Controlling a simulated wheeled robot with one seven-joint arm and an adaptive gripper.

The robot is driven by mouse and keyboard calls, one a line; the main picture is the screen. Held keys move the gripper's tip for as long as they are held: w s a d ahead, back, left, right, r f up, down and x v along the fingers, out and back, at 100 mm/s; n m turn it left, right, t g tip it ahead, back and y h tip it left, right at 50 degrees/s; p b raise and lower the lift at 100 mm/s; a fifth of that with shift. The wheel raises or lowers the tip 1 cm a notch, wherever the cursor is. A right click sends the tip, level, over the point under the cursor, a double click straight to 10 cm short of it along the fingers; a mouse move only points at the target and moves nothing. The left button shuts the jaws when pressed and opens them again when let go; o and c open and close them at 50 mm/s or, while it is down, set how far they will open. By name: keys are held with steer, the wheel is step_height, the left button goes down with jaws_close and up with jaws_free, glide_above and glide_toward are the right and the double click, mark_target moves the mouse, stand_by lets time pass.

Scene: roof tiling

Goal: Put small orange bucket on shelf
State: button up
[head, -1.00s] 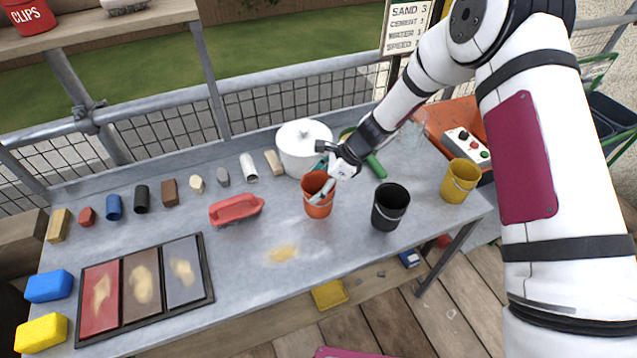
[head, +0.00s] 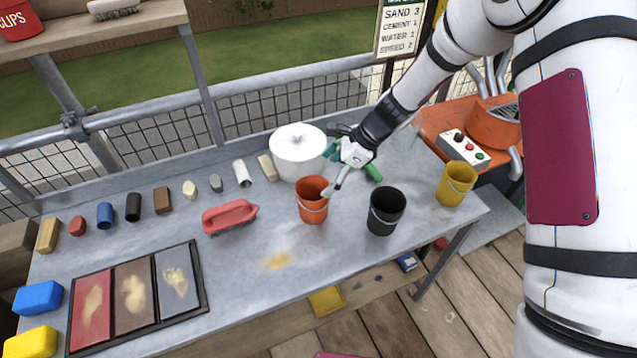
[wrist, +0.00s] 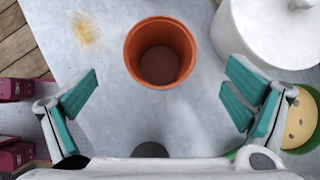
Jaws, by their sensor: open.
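The small orange bucket (head: 312,203) stands upright on the grey table, between the white lidded pot and a black bucket. In the wrist view the bucket (wrist: 160,55) is empty, its round opening ahead of my fingers. My gripper (head: 336,170) is open and empty at the bucket's right side, one finger near its rim. In the wrist view my gripper (wrist: 160,88) has its teal pads spread wider than the bucket, which is not between the tips. A wooden shelf (head: 95,38) is at the upper left.
A red CLIPS bucket (head: 17,22) and a brush (head: 113,8) occupy the shelf, with bare wood between. The white pot (head: 299,158) is close behind my gripper. A black bucket (head: 386,212) and yellow bucket (head: 457,186) stand right. A red float (head: 229,217) lies left.

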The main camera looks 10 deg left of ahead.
steer(key=shift+v, duration=2.35)
